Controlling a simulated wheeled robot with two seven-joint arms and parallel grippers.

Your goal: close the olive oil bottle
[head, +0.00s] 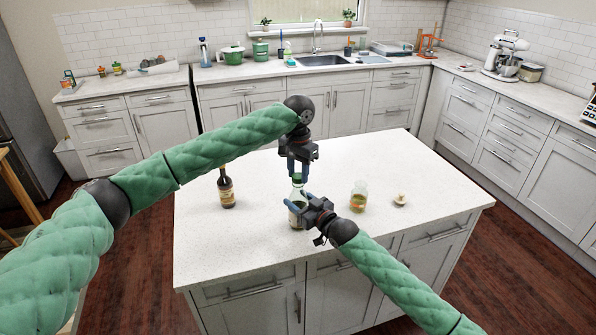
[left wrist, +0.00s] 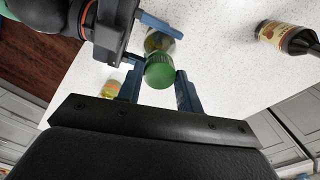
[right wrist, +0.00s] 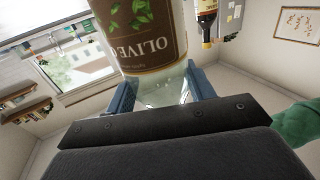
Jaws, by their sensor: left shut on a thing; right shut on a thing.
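The olive oil bottle (head: 297,207) stands upright near the middle of the island. Its label reads "OLIVE O" upside down in the right wrist view (right wrist: 150,42). My right gripper (head: 300,205) is shut on the bottle from the front right, its fingers on either side of the glass. My left gripper (head: 298,174) points straight down above the bottle and is shut on the green cap (left wrist: 160,72). The cap lines up with the bottle top; whether it is fully seated I cannot tell.
A dark bottle with a label (head: 226,189) stands to the left on the island (head: 225,240).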

